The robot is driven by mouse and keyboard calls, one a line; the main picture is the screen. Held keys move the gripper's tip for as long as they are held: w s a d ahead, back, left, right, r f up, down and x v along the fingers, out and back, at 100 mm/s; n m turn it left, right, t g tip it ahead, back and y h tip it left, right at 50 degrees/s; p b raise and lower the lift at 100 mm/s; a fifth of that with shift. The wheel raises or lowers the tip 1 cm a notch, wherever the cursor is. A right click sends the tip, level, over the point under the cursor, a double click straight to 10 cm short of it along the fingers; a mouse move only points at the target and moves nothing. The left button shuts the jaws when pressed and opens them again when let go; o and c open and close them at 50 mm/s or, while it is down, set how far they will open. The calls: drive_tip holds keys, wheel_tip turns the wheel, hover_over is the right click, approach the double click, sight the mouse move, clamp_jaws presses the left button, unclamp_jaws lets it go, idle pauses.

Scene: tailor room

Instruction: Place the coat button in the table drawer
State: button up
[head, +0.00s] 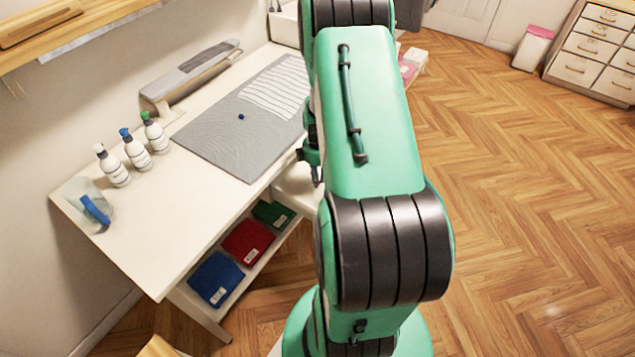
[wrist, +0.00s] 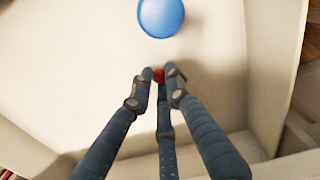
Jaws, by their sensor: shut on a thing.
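My gripper (wrist: 159,78) is shut on a small red thing, which looks like the coat button (wrist: 159,75); the fingers hide most of it. In the wrist view it is above the pale floor of what looks like the open table drawer (wrist: 95,60), with raised walls around. I cannot tell how high above the floor it is. A round blue thing (wrist: 161,16) lies past the fingertips, apart from them. In the head view, part of the drawer (head: 298,184) shows beside the table, and my arm hides the rest and most of my gripper.
The white table (head: 165,215) carries a grey mat (head: 225,138) with a small blue thing (head: 241,117), several bottles (head: 136,151), and a clear container (head: 88,203). Folded cloths (head: 216,279) lie on the shelf below. The wooden floor at right is open.

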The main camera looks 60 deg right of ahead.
drive_tip(key=shift+f, duration=0.65)
drive_tip(key=shift+f, duration=0.15)
drive_tip(key=o, duration=0.7)
drive_tip(key=shift+c, duration=0.2)
wheel_tip(320, 180, up, 12)
drive_tip(key=p, duration=0.3)
idle(0.3)
drive_tip(key=shift+r, duration=0.25)
